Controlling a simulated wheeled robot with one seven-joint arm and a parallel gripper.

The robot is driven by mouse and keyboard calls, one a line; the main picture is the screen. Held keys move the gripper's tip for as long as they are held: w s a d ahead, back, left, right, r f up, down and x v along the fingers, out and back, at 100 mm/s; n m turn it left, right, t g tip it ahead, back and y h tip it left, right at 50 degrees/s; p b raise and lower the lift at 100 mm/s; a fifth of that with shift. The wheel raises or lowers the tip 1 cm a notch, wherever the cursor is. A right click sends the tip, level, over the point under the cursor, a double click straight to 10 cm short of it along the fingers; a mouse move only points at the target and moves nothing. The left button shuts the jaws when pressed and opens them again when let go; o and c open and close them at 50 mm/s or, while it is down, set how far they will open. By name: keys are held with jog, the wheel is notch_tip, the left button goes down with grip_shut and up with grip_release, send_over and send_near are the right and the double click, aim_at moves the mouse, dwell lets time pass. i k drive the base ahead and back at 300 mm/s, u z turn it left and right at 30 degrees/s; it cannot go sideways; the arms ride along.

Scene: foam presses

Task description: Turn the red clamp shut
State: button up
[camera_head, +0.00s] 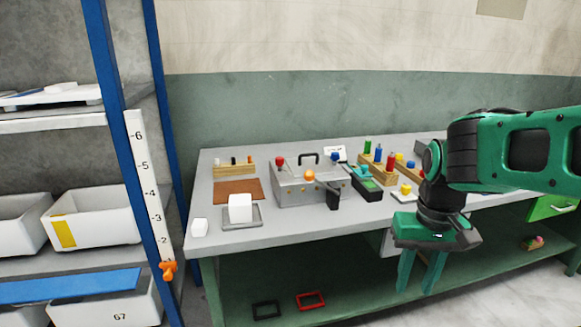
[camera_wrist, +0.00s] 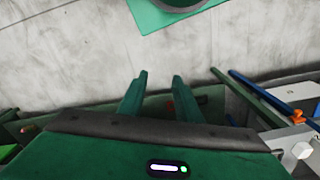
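A grey metal press box (camera_head: 300,196) with a black handle stands on the grey workbench (camera_head: 277,233). A red knob (camera_head: 280,161) sticks up at the box's left end, and it is the only part there that looks like the red clamp. An orange knob (camera_head: 309,175) is at the middle and a blue knob (camera_head: 335,157) at the right. I cannot tell whether the red one is open or shut. My gripper (camera_head: 417,288) hangs in front of the bench, right of the box and well away from it. Its fingers (camera_wrist: 160,75) are apart with nothing between them.
A white block on a scale (camera_head: 257,222), a brown mat (camera_head: 222,198) and wooden racks with coloured pegs (camera_head: 392,178) are on the bench. A red frame (camera_head: 311,308) and a black frame (camera_head: 266,317) lie on the lower shelf. A blue-posted rack (camera_head: 109,70) stands left.

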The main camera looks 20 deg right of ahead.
aim_at(278, 161)
jog(key=u, duration=0.05)
jog(key=k, duration=0.35)
jog(key=u, duration=1.5)
jog(key=i, duration=0.9)
jog(key=z, duration=1.5)
jog(key=i, duration=1)
jog(key=u, duration=0.05)
